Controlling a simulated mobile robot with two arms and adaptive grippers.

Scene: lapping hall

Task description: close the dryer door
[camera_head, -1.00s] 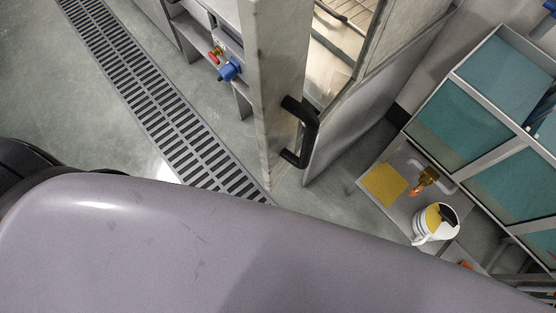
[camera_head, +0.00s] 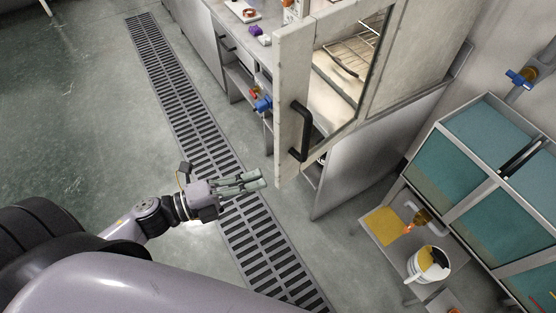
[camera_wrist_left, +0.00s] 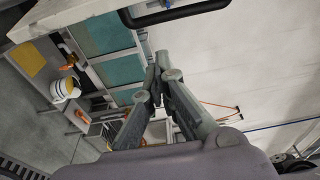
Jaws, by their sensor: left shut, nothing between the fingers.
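The dryer (camera_head: 345,85) is a pale cabinet with wire racks inside, at the upper middle of the head view. Its door (camera_head: 288,95) stands open, swung out toward me, with a black bar handle (camera_head: 303,132) on its face. My left gripper (camera_head: 260,178) is shut and empty, in front of and to the left of the door, apart from it. In the left wrist view the shut fingertips (camera_wrist_left: 161,60) point toward the black handle (camera_wrist_left: 175,14) at the top edge. My right gripper is in neither view.
A floor drain grate (camera_head: 200,135) runs under my left gripper. At right a teal-panelled cabinet (camera_head: 450,150) stands behind a low shelf with a yellow sheet (camera_head: 384,226) and a white bucket (camera_head: 427,264). A bench (camera_head: 215,25) with small items lies beyond the door. Floor at left is clear.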

